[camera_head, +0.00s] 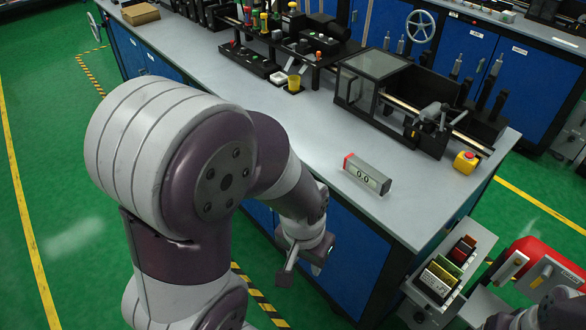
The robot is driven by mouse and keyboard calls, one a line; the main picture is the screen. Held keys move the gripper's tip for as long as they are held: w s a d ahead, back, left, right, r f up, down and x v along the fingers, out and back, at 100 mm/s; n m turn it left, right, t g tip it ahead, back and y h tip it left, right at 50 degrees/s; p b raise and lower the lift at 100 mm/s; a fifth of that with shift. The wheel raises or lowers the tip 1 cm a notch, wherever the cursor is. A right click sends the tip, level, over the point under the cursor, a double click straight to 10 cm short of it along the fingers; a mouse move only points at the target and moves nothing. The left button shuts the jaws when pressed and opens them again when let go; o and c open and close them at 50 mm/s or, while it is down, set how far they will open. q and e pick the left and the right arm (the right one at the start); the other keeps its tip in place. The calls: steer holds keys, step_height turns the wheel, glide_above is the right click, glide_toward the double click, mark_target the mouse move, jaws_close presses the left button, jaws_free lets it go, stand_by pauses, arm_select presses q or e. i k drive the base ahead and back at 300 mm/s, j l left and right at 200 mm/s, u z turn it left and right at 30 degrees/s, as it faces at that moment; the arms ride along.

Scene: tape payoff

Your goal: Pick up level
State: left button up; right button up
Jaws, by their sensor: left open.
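The level (367,175) is a small grey bar with a red end and a display reading 0.0. It lies on the grey bench top (330,130), near the front edge toward the right corner. My left gripper (302,271) is open and empty. It points downward in front of the bench's blue side, below and left of the level in the picture, and does not touch it. My right gripper is not in view.
A dark machine with a clear guard (371,80) stands behind the level. A yellow box with a red button (466,161) sits near the bench's right corner. A rack of coloured blocks (440,280) and a red unit (535,262) are at lower right. Bench top left of the level is clear.

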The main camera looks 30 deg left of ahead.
mark_target(377, 181)
steer(key=u, duration=0.55)
steer(key=z, duration=0.35)
steer(key=i+j+z, duration=0.1)
steer(key=z, duration=0.2)
steer(key=j+z, duration=0.15)
steer(key=z, duration=0.2)
steer(key=i+j+z, duration=0.15)
steer(key=j+z, duration=0.25)
steer(key=j, duration=0.85)
steer(key=j+z, duration=0.35)
steer(key=j, duration=0.9)
